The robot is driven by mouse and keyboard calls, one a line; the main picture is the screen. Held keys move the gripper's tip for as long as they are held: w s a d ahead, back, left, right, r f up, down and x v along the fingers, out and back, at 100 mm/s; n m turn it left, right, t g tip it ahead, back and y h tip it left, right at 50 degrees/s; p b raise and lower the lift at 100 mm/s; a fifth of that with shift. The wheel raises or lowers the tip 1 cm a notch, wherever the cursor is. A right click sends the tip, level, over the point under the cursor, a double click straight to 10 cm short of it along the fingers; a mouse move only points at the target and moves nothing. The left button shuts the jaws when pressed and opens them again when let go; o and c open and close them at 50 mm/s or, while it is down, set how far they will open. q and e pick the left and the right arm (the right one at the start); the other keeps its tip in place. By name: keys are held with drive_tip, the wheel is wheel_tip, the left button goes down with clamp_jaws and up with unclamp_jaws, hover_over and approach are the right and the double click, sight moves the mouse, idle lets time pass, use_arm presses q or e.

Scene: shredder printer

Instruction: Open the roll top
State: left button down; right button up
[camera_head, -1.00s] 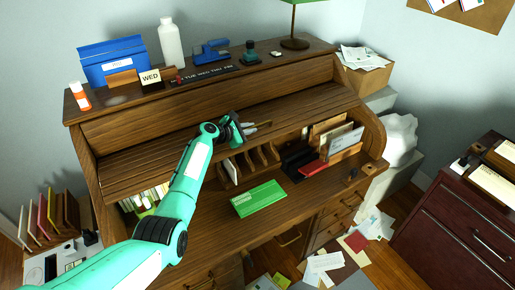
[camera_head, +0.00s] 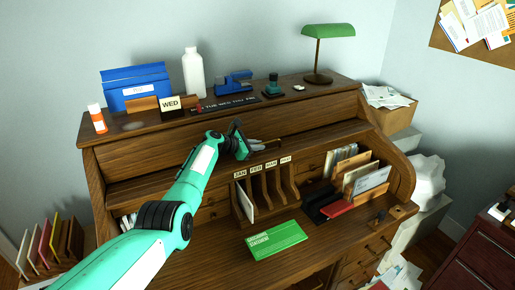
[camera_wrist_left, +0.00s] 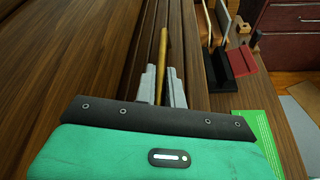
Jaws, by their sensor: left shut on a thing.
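The roll top (camera_head: 150,178) of the wooden desk is a brown slatted cover. It is raised well up, with the pigeonholes and desktop showing below its lower edge. My left gripper (camera_head: 258,146) is at that lower edge, near its middle. In the left wrist view its grey fingers (camera_wrist_left: 163,88) are shut on a brass-coloured bar, the roll top's handle (camera_wrist_left: 162,55), which runs along the slats. My right gripper is not in view.
Month-labelled slots (camera_head: 262,190), a green booklet (camera_head: 275,239) and a file rack (camera_head: 362,180) are in the desk. A blue box (camera_head: 135,88), white bottle (camera_head: 193,73) and green lamp (camera_head: 328,31) stand on top. A dark red cabinet (camera_head: 480,255) is at right.

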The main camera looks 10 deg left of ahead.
use_arm(q)
drive_tip(key=shift+s+f, duration=0.15)
drive_tip(key=shift+f, duration=0.2)
drive_tip(key=c, duration=1.5)
unclamp_jaws()
drive_tip(key=shift+a, duration=0.1)
drive_tip(key=shift+r, duration=0.15)
drive_tip(key=shift+r, duration=0.1)
drive_tip(key=shift+s+a+r+p, duration=0.2)
drive_tip(key=shift+s+a+p, duration=0.05)
drive_tip(key=shift+a+p, duration=0.2)
drive_tip(key=v, duration=1.2)
drive_tip(key=shift+s+a+f+b, duration=0.1)
drive_tip(key=shift+a+b, duration=0.1)
drive_tip(key=shift+b, duration=0.15)
